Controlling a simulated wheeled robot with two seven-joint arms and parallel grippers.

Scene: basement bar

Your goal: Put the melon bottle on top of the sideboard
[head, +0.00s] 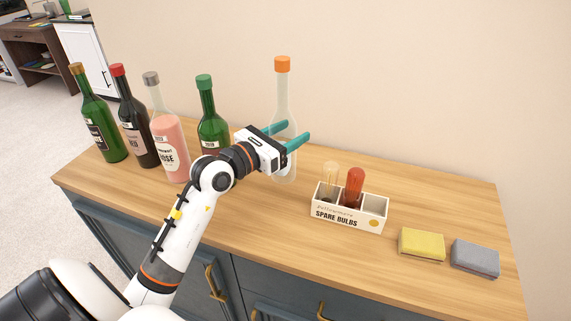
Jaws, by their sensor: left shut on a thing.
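The bottle I take to be the melon bottle (283,104) is pale and see-through with an orange cap. No label on it shows. It is upright at the back of the wooden sideboard top (240,218), near the wall. My left gripper (293,129) is shut on its body, with one teal finger on each side. The gripper and wrist hide part of its lower body. Its base shows below the gripper, at or very near the sideboard top; I cannot tell whether it touches. My right gripper is not in view.
Left of my gripper stand a green-capped bottle (205,105), a pink rosé bottle (168,140), a red-capped bottle (132,120) and a gold-capped bottle (97,120). Right are a spare bulbs box (346,217), a yellow sponge (421,245) and a grey sponge (475,258). The front right is clear.

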